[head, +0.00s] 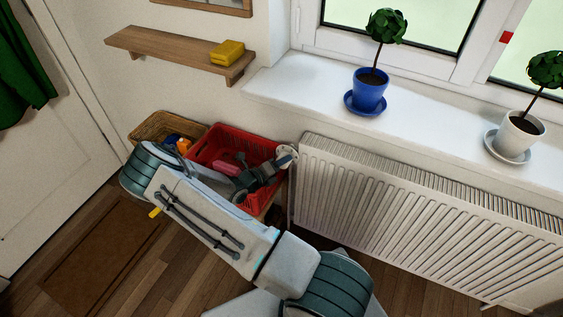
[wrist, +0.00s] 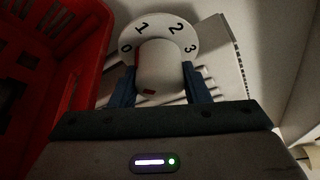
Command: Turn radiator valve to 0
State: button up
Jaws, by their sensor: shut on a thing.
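The radiator valve (head: 287,154) sits at the left end of the white radiator (head: 420,215). In the wrist view, its round white dial plate shows 0 at left, then 1, 2 and 3 at right. I cannot tell which number the mark lines up with. My gripper (wrist: 160,88) has one dark finger on each side of the knob and is shut on it. In the head view my gripper (head: 268,172) is small and partly covers the valve.
A red crate (head: 222,137) with items stands beside my gripper; its wall (wrist: 85,50) is close at left in the wrist view. A wicker basket (head: 150,127) is further left. A windowsill (head: 300,88) with potted plants overhangs the radiator.

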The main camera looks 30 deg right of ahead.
jog(key=shift+n, duration=0.4)
jog(key=shift+h, duration=0.3)
jog(key=shift+w, duration=0.1)
jog(key=o, duration=1)
jog(key=v, duration=1.4)
